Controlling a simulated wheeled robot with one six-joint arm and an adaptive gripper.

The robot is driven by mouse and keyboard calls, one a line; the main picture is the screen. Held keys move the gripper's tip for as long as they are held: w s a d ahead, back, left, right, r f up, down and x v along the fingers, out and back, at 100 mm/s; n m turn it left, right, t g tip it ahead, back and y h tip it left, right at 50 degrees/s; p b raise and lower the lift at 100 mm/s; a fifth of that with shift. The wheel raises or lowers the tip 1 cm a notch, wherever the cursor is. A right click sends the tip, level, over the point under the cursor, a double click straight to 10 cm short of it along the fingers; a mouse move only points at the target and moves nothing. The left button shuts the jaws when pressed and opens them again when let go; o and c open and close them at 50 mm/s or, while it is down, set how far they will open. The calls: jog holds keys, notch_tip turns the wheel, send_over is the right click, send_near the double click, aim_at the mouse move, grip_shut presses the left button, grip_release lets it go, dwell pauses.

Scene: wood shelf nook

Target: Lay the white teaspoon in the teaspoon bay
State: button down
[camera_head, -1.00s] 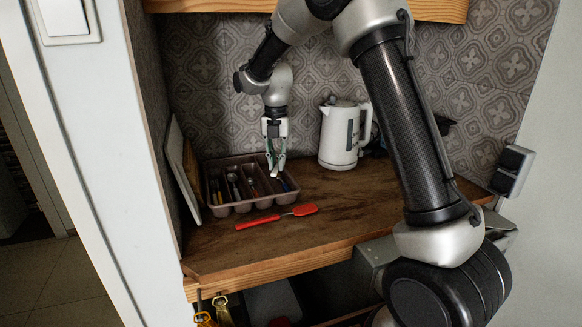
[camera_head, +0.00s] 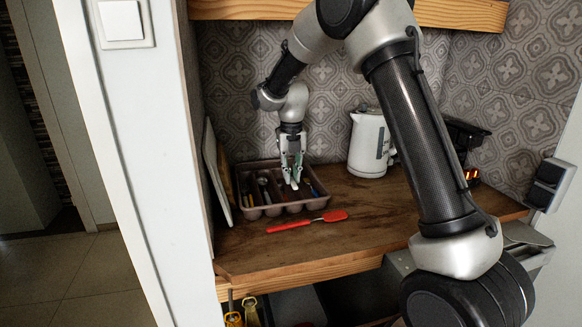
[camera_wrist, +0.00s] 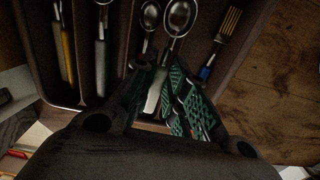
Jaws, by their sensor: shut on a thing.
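The white teaspoon (camera_wrist: 179,18) has a metal bowl and a pale handle, which passes between my fingers in the wrist view. My gripper (camera_wrist: 166,88) is shut on that handle. In the head view my gripper (camera_head: 292,180) points down over the right part of the brown cutlery tray (camera_head: 262,211), with a pale handle end between its tips. In the wrist view the held bowl is beside a smaller metal spoon (camera_wrist: 150,14) in the tray's middle. Whether the held spoon touches the tray floor cannot be told. My fingers hide part of the handle and bay.
Other cutlery lies in the left bays, and a yellow-tined fork (camera_wrist: 229,22) lies in the right one. A red spatula (camera_head: 308,222) lies in front of the tray. A white kettle (camera_head: 368,146) stands right. Boards (camera_head: 217,170) lean at left.

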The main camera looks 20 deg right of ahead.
jog(key=shift+f, duration=0.25)
jog(key=c, duration=1.3)
grip_release()
jog(key=shift+c, duration=0.2)
jog(key=shift+r, duration=0.1)
notch_tip(320, 180, up, 12)
